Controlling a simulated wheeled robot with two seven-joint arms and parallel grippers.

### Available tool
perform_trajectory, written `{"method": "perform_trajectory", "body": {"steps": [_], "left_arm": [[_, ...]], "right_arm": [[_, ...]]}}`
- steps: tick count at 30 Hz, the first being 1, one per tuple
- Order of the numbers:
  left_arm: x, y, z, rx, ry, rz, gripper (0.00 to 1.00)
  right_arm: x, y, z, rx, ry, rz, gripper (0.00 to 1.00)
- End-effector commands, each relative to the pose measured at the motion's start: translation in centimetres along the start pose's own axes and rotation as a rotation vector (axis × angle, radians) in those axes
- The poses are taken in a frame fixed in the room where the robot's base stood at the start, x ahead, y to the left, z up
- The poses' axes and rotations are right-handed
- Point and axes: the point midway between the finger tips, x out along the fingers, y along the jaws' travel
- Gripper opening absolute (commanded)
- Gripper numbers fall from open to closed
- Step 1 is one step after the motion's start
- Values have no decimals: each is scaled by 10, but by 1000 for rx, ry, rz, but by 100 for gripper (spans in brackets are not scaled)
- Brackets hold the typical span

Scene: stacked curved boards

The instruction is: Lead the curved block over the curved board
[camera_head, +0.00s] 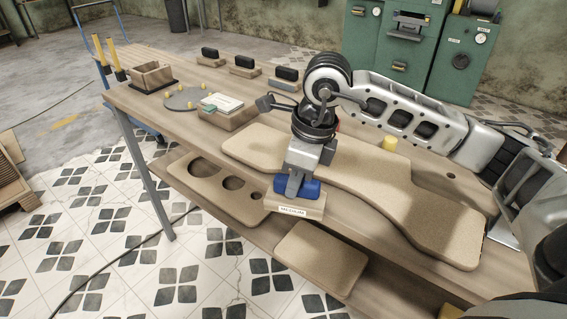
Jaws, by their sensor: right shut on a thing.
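The curved board (405,205) is a long, tan board with wavy edges, lying on the wooden table and running from the middle to the right. My right gripper (293,185) points down at the board's near edge and is shut on the blue top of a curved block (294,207). This block has a wooden base with a small label on its front. The block overlaps the near edge of the board in the picture; I cannot tell whether it touches the board. The gripper and forearm hide part of the board. My left gripper is not in view.
Several dark-handled blocks (243,67) stand along the table's far side. A round grey plate (183,98), a wooden box (153,75) and a wooden block with cards (228,112) sit at the left. A yellow peg (389,144) stands behind the board. Boards lie on a lower shelf (320,258).

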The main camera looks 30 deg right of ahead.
Motion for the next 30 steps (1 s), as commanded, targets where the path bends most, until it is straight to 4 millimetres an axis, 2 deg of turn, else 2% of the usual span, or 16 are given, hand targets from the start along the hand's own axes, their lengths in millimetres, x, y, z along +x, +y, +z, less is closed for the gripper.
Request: {"method": "perform_trajectory", "body": {"steps": [11,15,24,30], "left_arm": [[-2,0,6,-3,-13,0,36],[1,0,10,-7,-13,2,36],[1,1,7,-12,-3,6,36],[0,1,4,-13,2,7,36]], "right_arm": [[0,0,0,-1,-1,0,0],[2,0,6,-2,-11,0,0],[1,-24,6,3,-9,-1,0],[0,-28,5,0,-9,-1,0]]}}
